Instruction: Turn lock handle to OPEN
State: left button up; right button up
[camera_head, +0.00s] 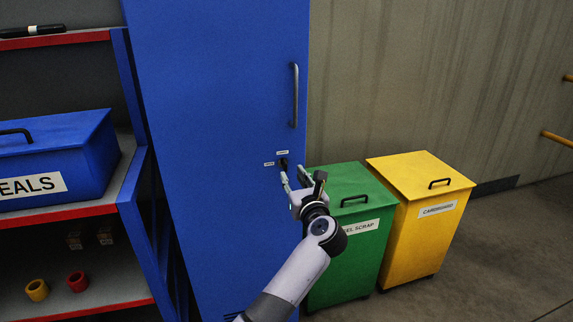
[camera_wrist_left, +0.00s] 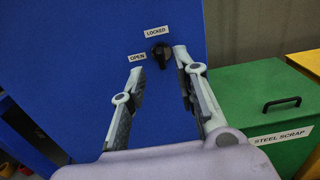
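The tall blue cabinet (camera_head: 215,110) has a small black lock handle (camera_head: 283,163) on its door, below a grey pull handle (camera_head: 295,95). In the left wrist view the lock handle (camera_wrist_left: 160,53) sits below the LOCKED label (camera_wrist_left: 156,32) and right of the OPEN label (camera_wrist_left: 137,57). Which label it points at is hard to tell. My left gripper (camera_head: 296,177) is open and empty, with its fingertips close to the lock handle. In the wrist view the handle shows between the fingertips (camera_wrist_left: 159,61), nearer the right one. Contact cannot be made out. My right gripper is out of view.
A green STEEL SCRAP bin (camera_head: 350,245) stands just right of the cabinet, close beside my left gripper. A yellow bin (camera_head: 425,235) stands beyond it. At left is a shelf rack (camera_head: 130,195) holding a blue box (camera_head: 60,150). Open floor lies at lower right.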

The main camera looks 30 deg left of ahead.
aim_at(286, 166)
pick_arm(q)
jog(key=x, duration=0.7)
jog(key=shift+s, duration=0.1)
jog(key=shift+c, duration=0.5)
grip_shut()
